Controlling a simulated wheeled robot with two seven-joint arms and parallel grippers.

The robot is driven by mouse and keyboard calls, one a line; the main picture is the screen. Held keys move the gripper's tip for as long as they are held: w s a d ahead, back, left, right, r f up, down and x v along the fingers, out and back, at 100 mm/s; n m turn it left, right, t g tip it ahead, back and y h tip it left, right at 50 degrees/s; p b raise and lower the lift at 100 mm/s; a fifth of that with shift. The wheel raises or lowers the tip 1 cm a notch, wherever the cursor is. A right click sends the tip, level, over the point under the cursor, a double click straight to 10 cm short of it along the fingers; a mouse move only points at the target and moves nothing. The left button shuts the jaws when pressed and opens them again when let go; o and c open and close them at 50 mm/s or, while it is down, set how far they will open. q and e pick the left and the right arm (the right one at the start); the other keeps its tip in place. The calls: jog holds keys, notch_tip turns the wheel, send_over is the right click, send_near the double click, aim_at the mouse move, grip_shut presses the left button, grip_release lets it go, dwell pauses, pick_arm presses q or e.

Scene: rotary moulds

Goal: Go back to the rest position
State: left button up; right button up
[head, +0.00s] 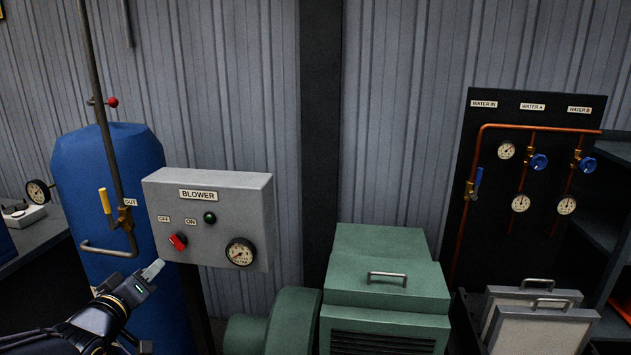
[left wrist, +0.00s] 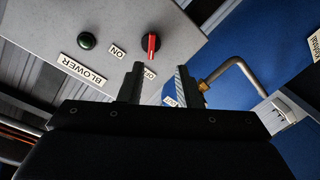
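My left gripper (head: 153,269) is at the lower left of the head view, in front of the lower left corner of the grey blower box (head: 225,202). In the left wrist view its two fingers (left wrist: 160,82) stand apart with nothing between them, so it is open. The red switch knob (head: 177,241) is on the box beside the OFF and ON labels. In the left wrist view the knob (left wrist: 151,46) is beyond the fingertips, apart from them, with its bar in line with the OFF label (left wrist: 150,73). My right gripper is not in view.
A blue tank (head: 100,170) with a pipe and yellow-handled valve (head: 105,202) stands behind my left gripper. A green machine (head: 385,285) is at centre bottom. A black water panel (head: 500,230) and grey cases (head: 540,325) are at right.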

pick_arm(q)
jog(key=s+d+f+m+g+h, duration=0.1)
jog(key=s+d+f+m+g, duration=0.1)
jog(key=s+d, duration=0.4)
jog(key=s+d+f+m+g+h, duration=0.1)
jog(key=s+d+f+g, duration=0.3)
jog(key=s, duration=0.9)
jog(key=s+d+f+m+g+h, duration=0.1)
jog(key=s+d+f+m+g, duration=0.1)
jog(key=s+d+g, duration=0.3)
jog(key=s+d+f, duration=0.1)
jog(key=s+d, duration=0.1)
jog(key=s, duration=0.2)
jog(key=shift+s+d+m+h, duration=0.25)
jog(key=shift+d+m+h, duration=0.1)
jog(key=shift+m+h, duration=0.05)
dwell(1.2)
